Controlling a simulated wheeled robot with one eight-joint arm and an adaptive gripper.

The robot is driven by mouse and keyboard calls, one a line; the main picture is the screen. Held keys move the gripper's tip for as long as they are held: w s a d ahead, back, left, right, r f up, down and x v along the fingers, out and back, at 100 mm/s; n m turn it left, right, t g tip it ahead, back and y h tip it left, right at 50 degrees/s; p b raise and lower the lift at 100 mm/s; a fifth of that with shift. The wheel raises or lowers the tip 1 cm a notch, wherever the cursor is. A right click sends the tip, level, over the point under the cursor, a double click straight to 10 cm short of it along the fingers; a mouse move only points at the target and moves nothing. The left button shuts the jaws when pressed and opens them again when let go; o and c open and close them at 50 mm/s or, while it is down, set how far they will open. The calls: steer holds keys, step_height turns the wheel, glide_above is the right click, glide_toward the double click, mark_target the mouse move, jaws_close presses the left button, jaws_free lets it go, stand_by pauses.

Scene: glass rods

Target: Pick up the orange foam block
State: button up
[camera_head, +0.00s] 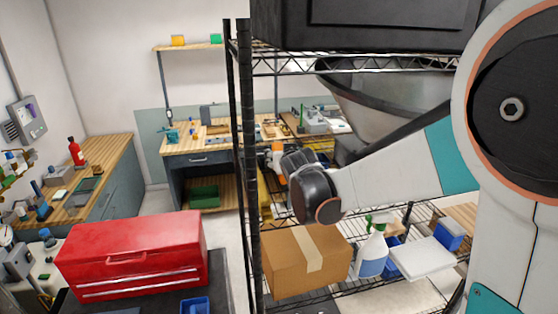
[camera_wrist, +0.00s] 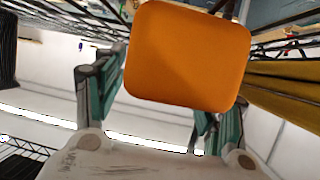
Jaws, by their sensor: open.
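The orange foam block (camera_wrist: 187,57) is large and close in the wrist view, upper centre, with rounded corners. My gripper (camera_wrist: 170,85) is open, its teal fingers spread to the left and right. The block overlaps the space between the fingers and hides part of the right finger. I see a gap between the left finger and the block's left edge; contact at the right finger cannot be told. In the head view my arm reaches into the wire shelf and hides most of the gripper; a small orange patch shows beyond my wrist.
The wire shelf holds a cardboard box (camera_head: 305,262), a spray bottle (camera_head: 371,255) and a white case (camera_head: 422,259) on a lower level. A black bin (camera_head: 375,25) sits above. Shelf posts and wires stand close to my arm. A red toolbox (camera_head: 135,250) is at left.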

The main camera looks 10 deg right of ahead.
steer(key=shift+c, duration=0.6)
steer(key=c, duration=1)
steer(key=shift+r, duration=0.1)
